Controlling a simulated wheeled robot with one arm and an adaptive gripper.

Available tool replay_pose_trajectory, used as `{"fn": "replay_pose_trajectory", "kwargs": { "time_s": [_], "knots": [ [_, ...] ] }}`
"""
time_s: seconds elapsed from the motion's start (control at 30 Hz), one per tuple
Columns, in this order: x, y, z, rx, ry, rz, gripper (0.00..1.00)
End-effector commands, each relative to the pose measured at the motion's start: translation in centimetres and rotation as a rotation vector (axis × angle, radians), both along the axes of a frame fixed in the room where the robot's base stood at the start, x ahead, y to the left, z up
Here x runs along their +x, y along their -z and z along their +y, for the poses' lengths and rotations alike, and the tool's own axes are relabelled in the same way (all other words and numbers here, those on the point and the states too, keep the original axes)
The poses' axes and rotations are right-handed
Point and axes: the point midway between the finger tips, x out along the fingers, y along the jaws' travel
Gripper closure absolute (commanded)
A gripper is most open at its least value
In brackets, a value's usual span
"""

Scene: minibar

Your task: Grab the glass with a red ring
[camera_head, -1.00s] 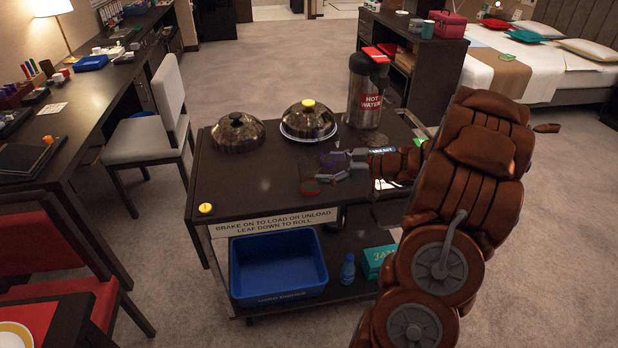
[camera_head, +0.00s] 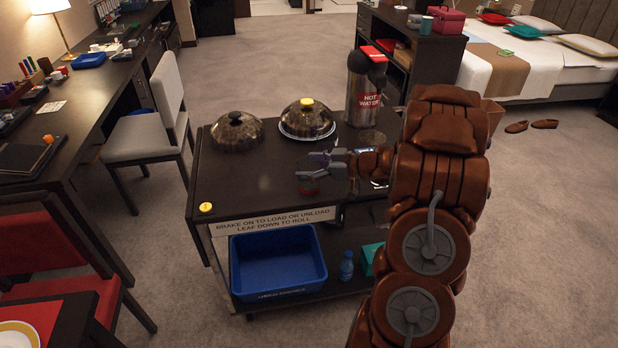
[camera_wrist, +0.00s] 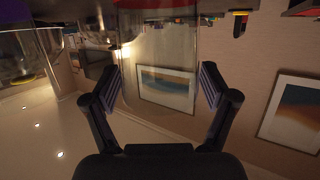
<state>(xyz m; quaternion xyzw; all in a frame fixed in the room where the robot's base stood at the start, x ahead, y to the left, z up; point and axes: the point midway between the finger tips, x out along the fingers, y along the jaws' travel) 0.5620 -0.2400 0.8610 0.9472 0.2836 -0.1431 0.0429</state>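The glass with a red ring (camera_head: 308,190) stands on the dark cart top in the head view, where mostly its red ring shows. My gripper (camera_head: 316,168) reaches in from the right, low over the cart, with its fingers right at this glass. In the wrist view, which is upside down, a clear glass (camera_wrist: 155,45) fills the space between the spread fingers of my gripper (camera_wrist: 160,88). I cannot tell whether the fingers touch it. A second clear glass (camera_wrist: 30,45) with purple at its top edge is at the left; its purple part shows behind my gripper in the head view.
Two domed covers (camera_head: 236,133) (camera_head: 307,120) and a hot water dispenser (camera_head: 364,90) stand at the back of the cart top (camera_head: 262,185). A yellow round item (camera_head: 206,207) lies at its front left corner. A blue bin (camera_head: 278,263) sits on the lower shelf.

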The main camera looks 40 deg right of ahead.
Motion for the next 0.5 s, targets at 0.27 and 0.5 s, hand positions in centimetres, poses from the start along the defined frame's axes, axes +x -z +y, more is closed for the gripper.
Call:
{"fn": "replay_pose_trajectory", "kwargs": {
  "time_s": [0.27, 0.5],
  "knots": [
    [-0.01, 0.01, -0.01, 0.000, 0.000, 0.000, 0.49],
    [-0.01, -0.01, 0.00, 0.000, 0.000, 0.000, 0.71]
  ]
}}
